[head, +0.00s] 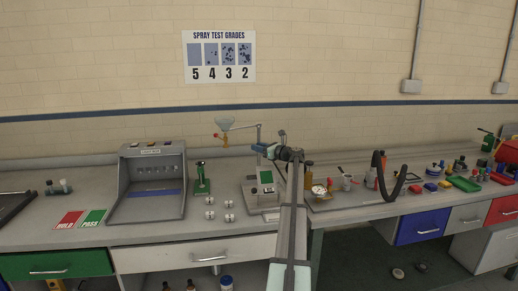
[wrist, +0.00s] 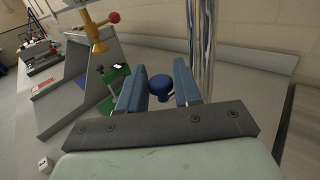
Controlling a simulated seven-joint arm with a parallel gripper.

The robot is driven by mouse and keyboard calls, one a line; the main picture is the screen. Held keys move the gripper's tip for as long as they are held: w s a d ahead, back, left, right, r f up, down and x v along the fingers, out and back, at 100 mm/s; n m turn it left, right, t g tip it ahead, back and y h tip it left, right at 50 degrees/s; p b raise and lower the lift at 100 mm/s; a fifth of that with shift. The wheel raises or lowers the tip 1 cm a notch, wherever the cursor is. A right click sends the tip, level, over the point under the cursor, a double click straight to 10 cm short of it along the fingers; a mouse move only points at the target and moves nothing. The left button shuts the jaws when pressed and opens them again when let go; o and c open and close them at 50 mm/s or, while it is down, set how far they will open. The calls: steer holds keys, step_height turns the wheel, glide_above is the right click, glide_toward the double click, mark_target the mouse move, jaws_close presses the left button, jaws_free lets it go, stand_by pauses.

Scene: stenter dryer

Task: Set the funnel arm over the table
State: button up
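The funnel arm (head: 244,127) reaches left from the top of an upright metal post (head: 259,136). It carries a clear funnel (head: 224,122) with a yellow valve and red ball (head: 215,136). The funnel hangs left of the tester (head: 263,188) with the green panel, not above it. My gripper (head: 257,148) is beside the post, below the arm. In the wrist view my open blue fingers (wrist: 160,90) stand either side of a blue knob (wrist: 160,84), with small gaps visible. The post (wrist: 203,45) rises just beyond. The yellow valve (wrist: 97,38) shows upper left.
A green stand (head: 201,180) and several small white pieces (head: 209,201) are left of the tester. A grey light box (head: 150,181) stands farther left. Right of my arm are a tray (head: 345,200) and a black curved strap (head: 397,182).

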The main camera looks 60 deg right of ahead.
steer(key=shift+c, duration=0.3)
jaws_close()
stand_by(0.3)
